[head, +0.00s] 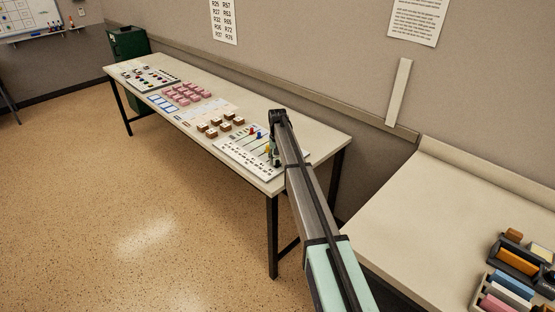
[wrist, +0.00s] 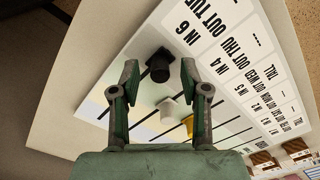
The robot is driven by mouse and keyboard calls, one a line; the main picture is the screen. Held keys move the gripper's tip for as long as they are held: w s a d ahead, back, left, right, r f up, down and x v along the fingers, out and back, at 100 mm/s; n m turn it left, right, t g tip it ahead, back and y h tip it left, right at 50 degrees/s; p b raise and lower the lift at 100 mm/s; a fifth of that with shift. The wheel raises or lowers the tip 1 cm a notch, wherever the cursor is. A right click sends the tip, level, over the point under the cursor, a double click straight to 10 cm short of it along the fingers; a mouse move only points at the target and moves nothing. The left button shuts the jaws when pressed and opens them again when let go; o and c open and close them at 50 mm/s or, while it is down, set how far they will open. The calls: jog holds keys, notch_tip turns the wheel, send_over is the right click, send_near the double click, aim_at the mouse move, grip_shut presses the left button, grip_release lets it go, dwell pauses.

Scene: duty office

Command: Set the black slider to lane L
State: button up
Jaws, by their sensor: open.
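The black slider (wrist: 159,66) shows in the wrist view as a dark knob on a slotted board (wrist: 238,62). My gripper (wrist: 160,75) is open, with one finger on each side of the black slider's place in the picture. I cannot tell how far the fingertips are above it, and no contact shows. A white slider (wrist: 170,109) and a yellow slider (wrist: 188,125) lie lower in the wrist view. In the head view the board (head: 232,147) is at the table's near end, with my gripper (head: 274,156) over its right part. The black slider is not clear there. No lane letter L is readable.
Brown blocks (head: 213,132) and pink blocks (head: 183,93) stand farther along the table (head: 310,140). Printed labels line the board's edge. A side counter (head: 430,220) with trays stands at right. Open floor (head: 140,200) lies in front.

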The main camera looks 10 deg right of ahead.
grip_shut()
jog(key=shift+w+d+b, duration=0.25)
jog(key=shift+w+d, duration=0.55)
jog(key=shift+d, duration=0.25)
jog(key=shift+w+d+b, duration=0.2)
jog(key=shift+w+d, duration=0.55)
jog(key=shift+d, duration=0.3)
jog(key=shift+s, duration=0.1)
jog(key=shift+a, duration=0.1)
grip_release()
notch_tip(320, 180, up, 12)
